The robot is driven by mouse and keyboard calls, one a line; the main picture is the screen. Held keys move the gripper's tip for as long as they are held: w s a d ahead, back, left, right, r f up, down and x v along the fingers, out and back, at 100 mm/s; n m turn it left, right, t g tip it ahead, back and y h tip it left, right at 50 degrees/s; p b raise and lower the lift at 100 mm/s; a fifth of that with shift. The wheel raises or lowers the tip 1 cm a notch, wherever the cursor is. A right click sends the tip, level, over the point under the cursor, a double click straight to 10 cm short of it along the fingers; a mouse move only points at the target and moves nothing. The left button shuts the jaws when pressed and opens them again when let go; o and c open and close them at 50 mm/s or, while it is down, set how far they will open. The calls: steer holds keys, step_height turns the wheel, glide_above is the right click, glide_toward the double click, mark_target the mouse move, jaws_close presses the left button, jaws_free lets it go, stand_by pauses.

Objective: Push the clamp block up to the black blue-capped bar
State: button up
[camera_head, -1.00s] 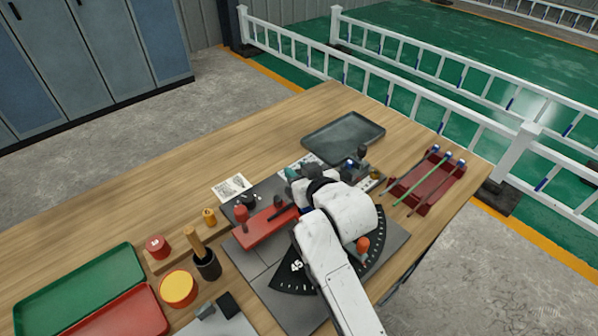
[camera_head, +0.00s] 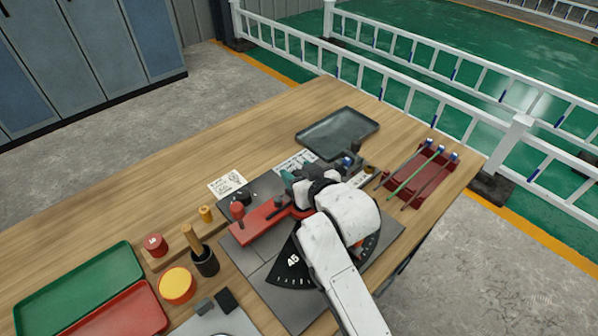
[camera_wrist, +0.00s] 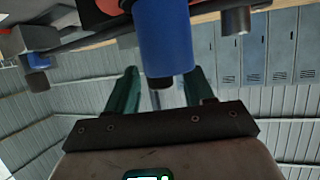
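My gripper (camera_head: 296,180) is over the dark bending plate in the head view, largely hidden by my white arm. In the wrist view its two teal fingers (camera_wrist: 162,85) stand apart with a gap between them. A blue cylinder with a dark end (camera_wrist: 163,40) overlaps that gap; I cannot tell whether the fingers touch it. A dark block with a blue part (camera_head: 350,163), possibly the clamp block, stands just right of my gripper. A dark bar (camera_wrist: 95,38) runs beside the blue cylinder. Whether it is the black blue-capped bar is unclear.
A red rack (camera_head: 433,163) holds blue-capped bars, one green, at the right. A red lever (camera_head: 262,222) and an angle dial marked 45 (camera_head: 291,262) lie beside my arm. A grey tray (camera_head: 338,133) is behind. Green (camera_head: 80,272) and red trays (camera_head: 120,312) are at left.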

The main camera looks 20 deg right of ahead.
steer(key=v, duration=1)
steer(key=shift+s+b, duration=0.35)
steer(key=shift+s, duration=0.05)
steer(key=shift+r, duration=0.1)
